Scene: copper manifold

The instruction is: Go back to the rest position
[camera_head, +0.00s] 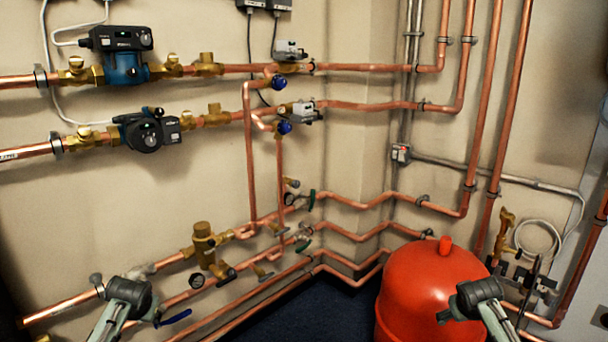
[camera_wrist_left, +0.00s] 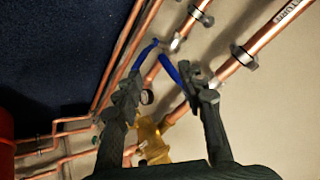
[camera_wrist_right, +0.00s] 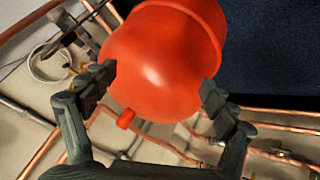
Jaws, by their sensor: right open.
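My left gripper (camera_wrist_left: 165,82) shows in the left wrist view with its two dark fingers apart and nothing held. Blue valve levers (camera_wrist_left: 170,68) on the copper pipes show beyond and between its fingers; I cannot tell the exact gap to them. My right gripper (camera_wrist_right: 158,84) is open and empty in the right wrist view. The red tank (camera_wrist_right: 155,60) shows between and beyond its fingers, and no grip on it is visible. In the head view, grey-green parts of my two arms reach in at the lower left and lower right; the fingers are not clear there.
The red tank (camera_head: 425,290) stands on the dark blue floor (camera_head: 320,310) at the lower right. Copper pipes (camera_head: 350,235) with brass valves run along the walls. A blue lever (camera_head: 176,317) sticks out at the lower left. Two pumps (camera_head: 125,68) (camera_head: 147,130) sit at the upper left.

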